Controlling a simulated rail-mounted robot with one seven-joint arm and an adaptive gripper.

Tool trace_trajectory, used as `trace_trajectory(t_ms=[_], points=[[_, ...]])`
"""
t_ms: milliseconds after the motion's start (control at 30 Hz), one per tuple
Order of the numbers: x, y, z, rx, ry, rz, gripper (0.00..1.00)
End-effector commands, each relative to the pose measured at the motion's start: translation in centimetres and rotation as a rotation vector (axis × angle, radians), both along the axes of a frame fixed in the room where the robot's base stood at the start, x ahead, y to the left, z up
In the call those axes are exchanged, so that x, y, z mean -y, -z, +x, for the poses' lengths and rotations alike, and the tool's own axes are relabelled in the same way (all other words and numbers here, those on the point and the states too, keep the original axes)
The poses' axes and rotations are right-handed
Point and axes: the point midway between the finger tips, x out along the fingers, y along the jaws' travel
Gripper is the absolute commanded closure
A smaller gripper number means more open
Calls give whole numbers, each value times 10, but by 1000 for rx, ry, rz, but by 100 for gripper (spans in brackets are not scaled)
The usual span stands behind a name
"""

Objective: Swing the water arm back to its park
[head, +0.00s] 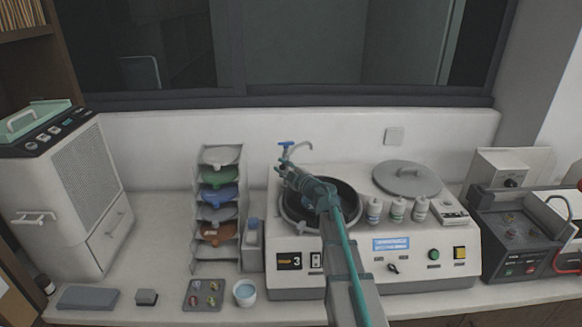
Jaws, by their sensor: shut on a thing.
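The water arm (297,147) is a thin grey tube with a blue tap handle, standing at the back left of the polishing machine (320,277). Its upper end shows above my gripper. My gripper (285,164) is at the water arm, below the blue handle, and is shut on it. The fingers are small here, and the contact point is partly hidden. My arm crosses over the left, black bowl (347,190) and hides part of it. The lower part of the water arm is hidden behind my gripper.
A round grey lid (406,178) covers the machine's right side. A white cup (245,292) and a sample tray (206,295) lie in front.

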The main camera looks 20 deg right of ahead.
Motion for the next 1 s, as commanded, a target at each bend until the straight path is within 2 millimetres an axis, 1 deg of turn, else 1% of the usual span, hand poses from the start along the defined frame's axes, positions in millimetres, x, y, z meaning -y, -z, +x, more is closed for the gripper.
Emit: trace_trajectory(t_ms=[367,400,533,867,1000], points=[[2,0,1,-1,2,3,100],[1,1,0,-1,2,3,73],[1,1,0,-1,-1,2,52],[0,1,-1,0,-3,0,51],[2,1,-11,0,-3,0,51]])
